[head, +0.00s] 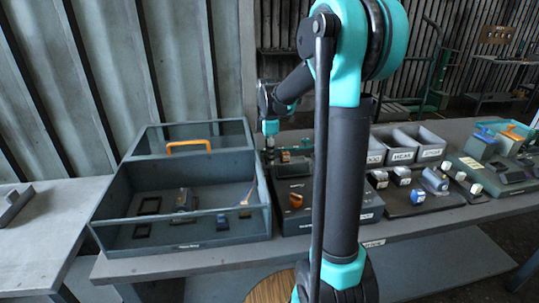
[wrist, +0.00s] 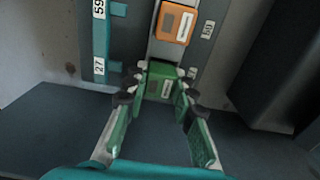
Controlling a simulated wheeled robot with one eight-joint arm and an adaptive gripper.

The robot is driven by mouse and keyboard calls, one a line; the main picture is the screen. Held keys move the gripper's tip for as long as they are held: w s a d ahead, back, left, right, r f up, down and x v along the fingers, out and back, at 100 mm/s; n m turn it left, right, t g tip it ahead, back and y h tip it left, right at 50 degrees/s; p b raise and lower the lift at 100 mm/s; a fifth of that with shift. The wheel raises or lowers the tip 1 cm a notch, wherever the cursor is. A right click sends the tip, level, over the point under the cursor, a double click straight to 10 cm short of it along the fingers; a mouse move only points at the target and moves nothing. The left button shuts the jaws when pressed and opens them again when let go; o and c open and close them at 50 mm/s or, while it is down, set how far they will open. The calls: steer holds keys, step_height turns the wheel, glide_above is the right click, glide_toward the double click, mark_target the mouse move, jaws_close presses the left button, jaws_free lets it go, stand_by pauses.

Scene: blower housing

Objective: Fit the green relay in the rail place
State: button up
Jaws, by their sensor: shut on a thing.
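The green relay (wrist: 161,80) sits between the fingertips of my gripper (wrist: 158,94) in the wrist view. My gripper is shut on it. The relay lines up with the pale rail (wrist: 154,48), just below an orange relay (wrist: 175,23). I cannot tell whether the green relay is seated on the rail or held just above it. In the head view my gripper (head: 271,142) is small and dark, low over the back of the dark unit (head: 325,208) at mid-table. The green relay is not clear there.
A grey housing (head: 190,243) with an orange handle (head: 188,146) and small parts stands at left. Grey bins (head: 430,152) and a tray of small parts (head: 405,207) are at right. In the wrist view a teal strip (wrist: 98,45) with number labels runs left of the rail.

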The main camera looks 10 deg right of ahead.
steer(key=o, duration=1)
step_height(320, 180, up, 12)
